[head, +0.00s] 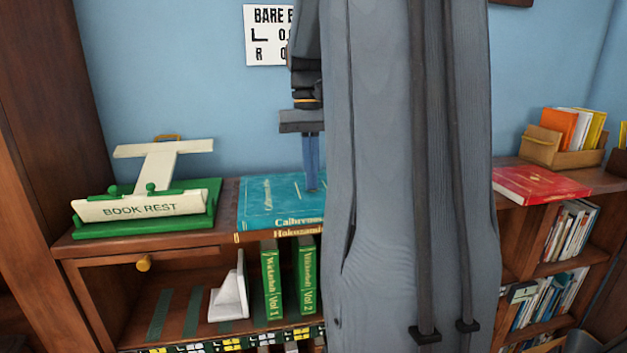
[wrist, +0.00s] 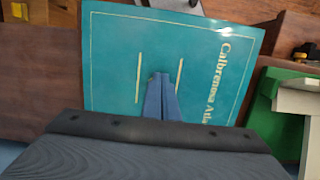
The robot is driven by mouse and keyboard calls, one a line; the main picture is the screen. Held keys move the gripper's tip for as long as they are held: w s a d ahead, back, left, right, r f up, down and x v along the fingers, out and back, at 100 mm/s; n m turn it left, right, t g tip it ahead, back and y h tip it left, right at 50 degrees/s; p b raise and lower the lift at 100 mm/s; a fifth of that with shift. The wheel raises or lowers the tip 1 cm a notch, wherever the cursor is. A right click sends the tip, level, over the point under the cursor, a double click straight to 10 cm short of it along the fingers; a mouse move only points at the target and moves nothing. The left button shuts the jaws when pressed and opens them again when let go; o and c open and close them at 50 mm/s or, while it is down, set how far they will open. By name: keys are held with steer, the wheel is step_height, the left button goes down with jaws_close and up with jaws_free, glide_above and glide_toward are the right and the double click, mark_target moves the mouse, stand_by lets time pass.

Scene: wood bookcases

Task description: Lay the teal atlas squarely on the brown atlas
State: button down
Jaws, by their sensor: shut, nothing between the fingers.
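The teal atlas (head: 265,203) lies flat, cover up, on the brown atlas (head: 285,235) on the bookcase top. Only the brown atlas's lettered spine shows below the teal one, and their left ends look nearly in line. The right part of the stack is hidden behind my arm. The teal atlas also fills the middle of the wrist view (wrist: 205,60). My gripper (head: 312,187) points down, its blue fingers shut and empty, tips at the teal cover; I cannot tell whether they touch it. The fingers also show in the wrist view (wrist: 160,80).
A green and cream book rest (head: 145,208) stands left of the stack. A red book (head: 540,184) and a box of books (head: 560,145) stand to the right. Below are green volumes (head: 272,285) and a white bookend (head: 230,295).

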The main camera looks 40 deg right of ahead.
steer(key=shift+f, duration=0.35)
steer(key=shift+w+d+r+p, duration=0.1)
steer(key=shift+w+r+p, duration=0.15)
steer(key=shift+r+p, duration=0.6)
steer(key=shift+f+p, duration=0.1)
steer(key=shift+p, duration=0.35)
steer(key=w+d+b, duration=0.1)
steer(key=w+d, duration=0.1)
steer(key=w, duration=0.1)
steer(key=w+d+b, duration=0.1)
steer(key=w+d, duration=0.1)
steer(key=w, duration=0.1)
steer(key=w+d+b, duration=0.2)
steer(key=w, duration=0.1)
steer(key=shift+w, duration=0.2)
steer(key=shift+w+d, duration=0.2)
steer(key=shift+w, duration=0.1)
